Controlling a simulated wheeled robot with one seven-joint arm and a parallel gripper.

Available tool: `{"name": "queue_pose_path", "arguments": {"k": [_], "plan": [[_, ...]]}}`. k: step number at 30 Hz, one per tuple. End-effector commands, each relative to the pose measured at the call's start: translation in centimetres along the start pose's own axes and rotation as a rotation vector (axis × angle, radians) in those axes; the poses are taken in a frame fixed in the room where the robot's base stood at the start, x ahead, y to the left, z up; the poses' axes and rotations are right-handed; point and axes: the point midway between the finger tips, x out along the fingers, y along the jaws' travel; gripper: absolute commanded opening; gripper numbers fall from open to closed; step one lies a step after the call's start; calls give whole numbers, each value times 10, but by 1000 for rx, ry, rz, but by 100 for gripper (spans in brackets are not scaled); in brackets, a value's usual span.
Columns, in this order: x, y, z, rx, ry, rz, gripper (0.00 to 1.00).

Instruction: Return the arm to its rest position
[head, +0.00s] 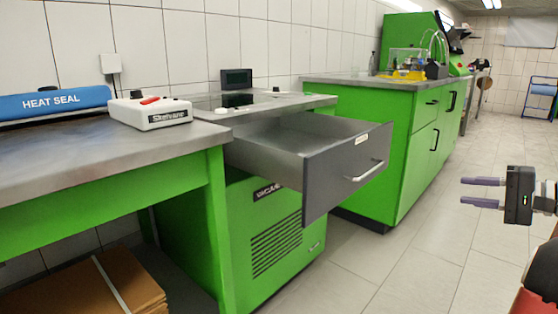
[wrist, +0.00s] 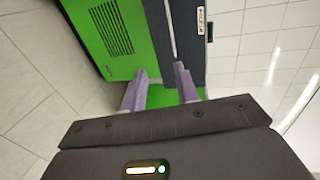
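My gripper (head: 482,192) is at the right edge of the head view, with its two purple fingers apart and pointing left. Nothing is between them. In the wrist view my gripper (wrist: 160,85) also shows open and empty, with the green machine and the drawer front beyond the fingertips. The gripper is in free air, to the right of the pulled-out grey drawer (head: 345,170) and apart from its handle (head: 366,171). My arm is mostly cut off at the right edge of the head view.
The open drawer juts out from the green vacuum machine (head: 277,240). A grey-topped bench (head: 60,160) with a heat sealer (head: 52,103) stands at left. A green cabinet (head: 405,150) stands behind. The tiled floor (head: 420,265) around the gripper is clear.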

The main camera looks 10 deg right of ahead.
Motion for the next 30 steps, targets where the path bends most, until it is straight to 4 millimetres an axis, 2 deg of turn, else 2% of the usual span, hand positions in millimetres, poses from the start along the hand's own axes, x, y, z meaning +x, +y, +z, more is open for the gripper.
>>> {"name": "queue_pose_path", "arguments": {"k": [11, 17, 20, 23, 24, 27, 30], "plan": [[51, -14, 46, 10, -52, 149, 31], [87, -20, 93, -9, -94, 291, 31], [105, -21, 127, -34, -118, 385, 31], [122, -19, 172, -87, -147, 504, 31], [126, -16, 194, -119, -158, 561, 31], [131, -6, 250, -236, -183, 710, 31], [125, 10, 297, -387, -194, 842, 31]]}}
